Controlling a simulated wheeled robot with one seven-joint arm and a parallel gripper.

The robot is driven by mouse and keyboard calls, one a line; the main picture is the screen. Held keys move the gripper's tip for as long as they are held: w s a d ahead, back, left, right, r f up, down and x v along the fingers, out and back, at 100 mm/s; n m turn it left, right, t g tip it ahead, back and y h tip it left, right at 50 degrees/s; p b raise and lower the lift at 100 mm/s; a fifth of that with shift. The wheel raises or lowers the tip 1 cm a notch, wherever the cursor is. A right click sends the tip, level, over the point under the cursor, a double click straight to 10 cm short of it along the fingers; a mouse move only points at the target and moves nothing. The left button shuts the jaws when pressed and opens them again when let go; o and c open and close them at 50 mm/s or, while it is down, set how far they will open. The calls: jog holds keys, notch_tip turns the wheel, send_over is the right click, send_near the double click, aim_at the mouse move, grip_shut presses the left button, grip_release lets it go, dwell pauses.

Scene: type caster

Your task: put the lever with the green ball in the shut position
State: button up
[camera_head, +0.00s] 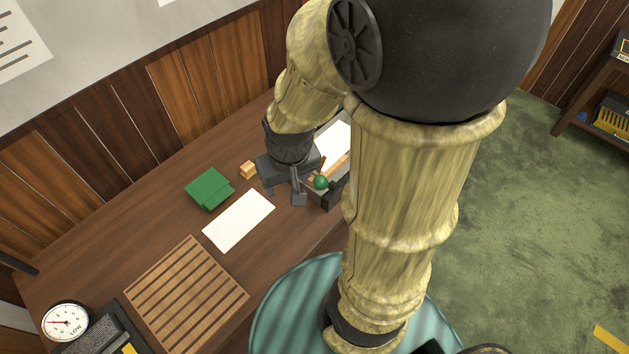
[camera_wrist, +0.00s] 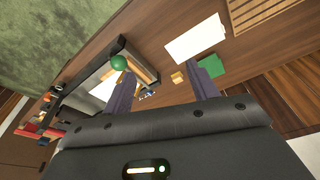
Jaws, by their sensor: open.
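The green ball (camera_head: 321,182) of the lever shows just right of my gripper (camera_head: 284,197), at the near end of a dark-framed device (camera_head: 331,199). In the wrist view the green ball (camera_wrist: 119,62) is just beyond the tip of the left finger, outside the gap between the fingers. My gripper (camera_wrist: 163,72) is open and empty, above the table and apart from the ball as far as I can tell. The lever's arm is mostly hidden, and its exact angle is unclear. My arm hides much of the device in the head view.
A small wooden block (camera_head: 248,170), green blocks (camera_head: 209,188) and a white sheet (camera_head: 238,220) lie left of the device on the brown table. A slatted wooden rack (camera_head: 187,294) and a dial gauge (camera_head: 66,321) are nearer.

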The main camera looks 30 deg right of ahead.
jog(key=s+d+f+m+g+y+b, duration=0.3)
jog(key=s+d+f+m+g+b, duration=0.15)
jog(key=f+m, duration=0.3)
jog(key=m+t+y+b, duration=1)
jog(key=m+t, duration=0.4)
jog(key=m, duration=0.5)
send_near(314, 182)
jog(key=s+d+f, duration=0.2)
jog(key=s+d, duration=0.2)
jog(key=d, duration=0.2)
jog(key=shift+r, duration=0.25)
jog(key=shift+s+p, duration=0.1)
jog(key=shift+p, duration=0.2)
jog(key=p+x, duration=0.1)
jog(key=x, duration=0.4)
jog(key=p+x, duration=0.1)
jog(key=x, duration=0.5)
jog(key=p+x, duration=0.1)
jog(key=x, duration=0.5)
jog(key=shift+a+r, duration=0.1)
jog(key=shift+r, duration=0.15)
